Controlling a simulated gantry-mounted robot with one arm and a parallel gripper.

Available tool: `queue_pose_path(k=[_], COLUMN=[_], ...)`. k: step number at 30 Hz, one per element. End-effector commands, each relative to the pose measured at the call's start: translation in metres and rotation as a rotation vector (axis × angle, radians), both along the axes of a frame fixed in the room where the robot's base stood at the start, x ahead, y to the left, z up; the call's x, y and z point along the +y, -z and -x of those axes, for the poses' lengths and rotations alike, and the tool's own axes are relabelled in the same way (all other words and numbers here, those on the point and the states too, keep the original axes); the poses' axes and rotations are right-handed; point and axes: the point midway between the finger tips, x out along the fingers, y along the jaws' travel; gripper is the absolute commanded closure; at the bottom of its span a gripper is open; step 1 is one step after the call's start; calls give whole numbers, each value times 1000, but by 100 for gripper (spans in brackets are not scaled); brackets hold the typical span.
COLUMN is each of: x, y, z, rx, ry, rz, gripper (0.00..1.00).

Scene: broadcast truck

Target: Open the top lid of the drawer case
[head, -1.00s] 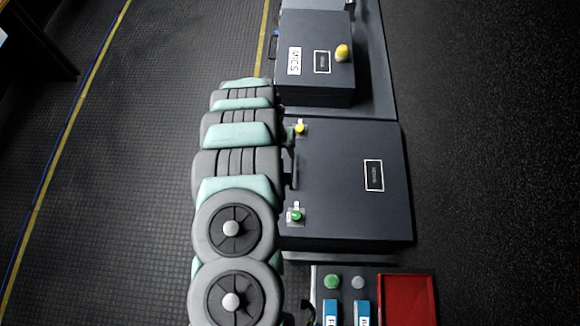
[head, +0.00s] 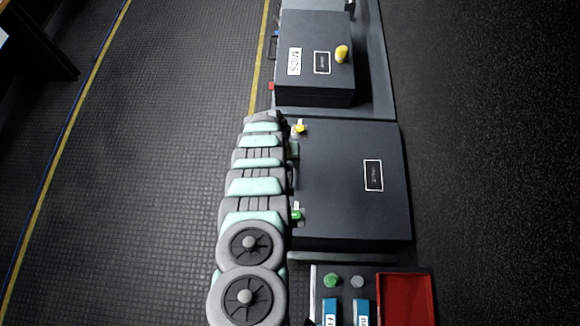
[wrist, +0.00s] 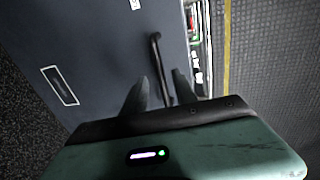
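A large dark blue-grey case (head: 345,200) with a flat, shut-looking top and a white-framed label stands in the middle of the head view. Its top also shows in the wrist view (wrist: 95,55). I take it to be the drawer case, but its label is too small to read. A black bar handle (wrist: 155,55) stands at the case's edge in the wrist view. My gripper (wrist: 161,76) is open, with its two fingers on either side of the handle's lower part. I cannot tell whether they touch it.
A smaller case marked MICS (head: 315,45) with a yellow knob (head: 342,53) stands behind. Yellow (head: 300,128) and green (head: 296,215) fittings sit on the large case's left edge. A red tray (head: 405,300) lies in front. Floor at left is clear.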

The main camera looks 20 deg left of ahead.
Motion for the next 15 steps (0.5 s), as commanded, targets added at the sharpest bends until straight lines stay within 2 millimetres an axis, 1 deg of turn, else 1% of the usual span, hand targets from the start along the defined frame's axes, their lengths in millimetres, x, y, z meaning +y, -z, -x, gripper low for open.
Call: queue_pose_path(k=[1, 3, 9, 15], x=[-2, -2, -5, -5], y=[11, 16, 24, 25], z=[1, -1, -1, -1], rx=[1, -2, 1, 0], ry=[1, 1, 0, 0], rz=[0, -1, 0, 0], gripper=[66, 66, 66, 66])
